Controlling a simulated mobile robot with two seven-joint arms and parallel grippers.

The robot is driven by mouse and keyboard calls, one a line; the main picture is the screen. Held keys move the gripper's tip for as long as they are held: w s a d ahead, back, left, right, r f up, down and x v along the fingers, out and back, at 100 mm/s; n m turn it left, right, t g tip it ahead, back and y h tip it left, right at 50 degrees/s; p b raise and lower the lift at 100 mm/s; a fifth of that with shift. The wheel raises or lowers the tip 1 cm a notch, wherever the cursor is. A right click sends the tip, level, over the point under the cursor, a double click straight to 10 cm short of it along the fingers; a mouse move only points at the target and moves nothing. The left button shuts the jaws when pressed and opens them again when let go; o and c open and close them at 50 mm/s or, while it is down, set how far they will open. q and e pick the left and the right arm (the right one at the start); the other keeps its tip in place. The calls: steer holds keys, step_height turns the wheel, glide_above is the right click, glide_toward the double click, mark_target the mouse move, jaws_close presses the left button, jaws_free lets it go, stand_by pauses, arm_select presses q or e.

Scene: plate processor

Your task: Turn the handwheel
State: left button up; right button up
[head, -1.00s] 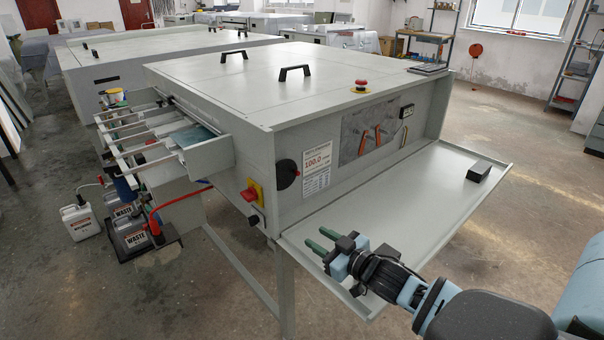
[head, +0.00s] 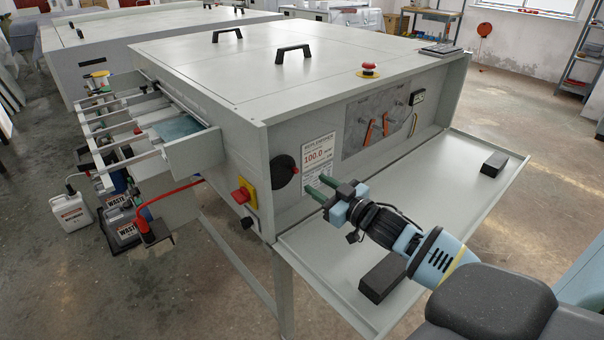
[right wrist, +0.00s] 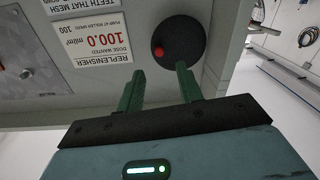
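The handwheel appears to be the black round disc (head: 285,171) at the left end of the grey machine's front panel. In the right wrist view the disc (right wrist: 180,38) shows a small red spot near its edge. My right gripper (head: 319,188) is open and empty, with its green fingers apart, just to the right of the disc and in front of the panel. In the right wrist view the fingers (right wrist: 160,84) point toward the panel, and the right-hand finger overlaps the disc's lower edge. I cannot tell whether it touches. My left gripper is not in view.
A fold-down shelf (head: 420,215) lies below the panel, with two black blocks (head: 389,277) (head: 494,163) on it. A replenisher label (head: 319,158) sits right of the disc. A red and yellow switch (head: 244,192) is on the side by the corner.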

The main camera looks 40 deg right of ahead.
mark_target(297, 171)
steer(key=shift+w+a, duration=0.2)
steer(key=shift+w, duration=1.55)
steer(key=shift+w+a, duration=0.15)
steer(key=shift+w, duration=1.6)
steer(key=shift+c, duration=0.4)
jaws_close()
